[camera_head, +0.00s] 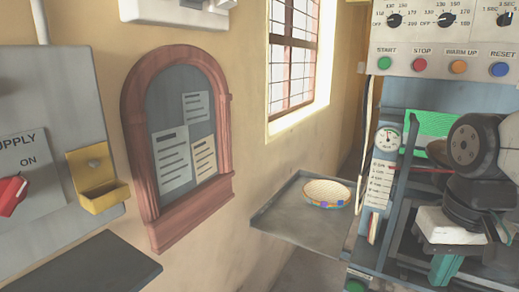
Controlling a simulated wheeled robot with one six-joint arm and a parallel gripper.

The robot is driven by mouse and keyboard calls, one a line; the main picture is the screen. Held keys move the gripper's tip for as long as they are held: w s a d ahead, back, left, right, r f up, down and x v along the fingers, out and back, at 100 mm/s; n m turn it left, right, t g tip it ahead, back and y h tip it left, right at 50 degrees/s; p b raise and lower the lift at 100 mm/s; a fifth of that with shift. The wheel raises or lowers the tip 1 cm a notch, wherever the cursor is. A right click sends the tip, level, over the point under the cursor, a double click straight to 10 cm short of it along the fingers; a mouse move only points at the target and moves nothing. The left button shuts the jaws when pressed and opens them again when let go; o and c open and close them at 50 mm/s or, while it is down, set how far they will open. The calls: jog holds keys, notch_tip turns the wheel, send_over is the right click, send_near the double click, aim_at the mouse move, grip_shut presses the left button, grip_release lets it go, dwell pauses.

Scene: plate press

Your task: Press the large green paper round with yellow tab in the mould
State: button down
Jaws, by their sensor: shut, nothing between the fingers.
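The large green paper round with a yellow tab does not show anywhere in this view. The press machine (445,65) stands at the right, with labelled buttons, dials and a pressure gauge (388,139). Its mould cannot be made out; my dark arm (475,150) covers much of the machine's lower front. A bright green ribbed panel (432,122) shows behind the arm; it is not clearly a paper round. My gripper's fingers cannot be seen.
A wooden notice board (160,235), a yellow wall holder (102,197) and a red switch (10,193) are at left. A dark shelf (85,268) juts out below.

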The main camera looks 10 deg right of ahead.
jog(key=a+n, duration=0.1)
jog(key=s+a, duration=0.1)
jog(key=a, duration=0.1)
jog(key=s+a+n, duration=0.1)
jog(key=shift+a+f+n+t, duration=0.1)
jog(key=shift+a+n+t, duration=0.2)
jog(key=shift+t, duration=0.1)
jog(key=shift+d, duration=0.1)
